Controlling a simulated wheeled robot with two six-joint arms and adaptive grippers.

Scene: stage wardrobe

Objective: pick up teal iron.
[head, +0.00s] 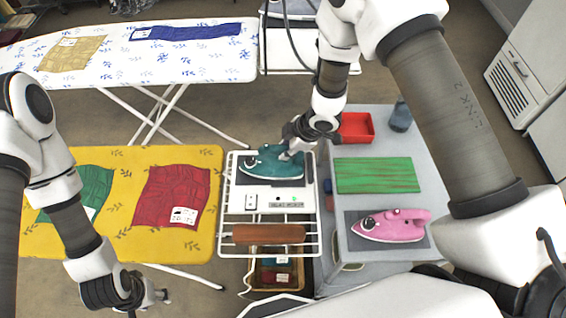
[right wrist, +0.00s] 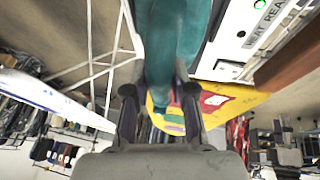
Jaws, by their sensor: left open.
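The teal iron (head: 268,163) is over the dark rest pad at the top of the white wire rack (head: 232,215), its pointed end to the left. I cannot tell whether it still touches the pad. My right gripper (head: 292,148) reaches down to the iron's right end. In the right wrist view the teal handle (right wrist: 178,35) runs between the two fingertips (right wrist: 166,78), which press on it from both sides. My left gripper (head: 150,297) is open and empty at the lower left, in front of the yellow board and away from the iron.
A yellow board (head: 125,205) holds red and green cloths. A brown bar (head: 268,234) lies on the rack's front.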

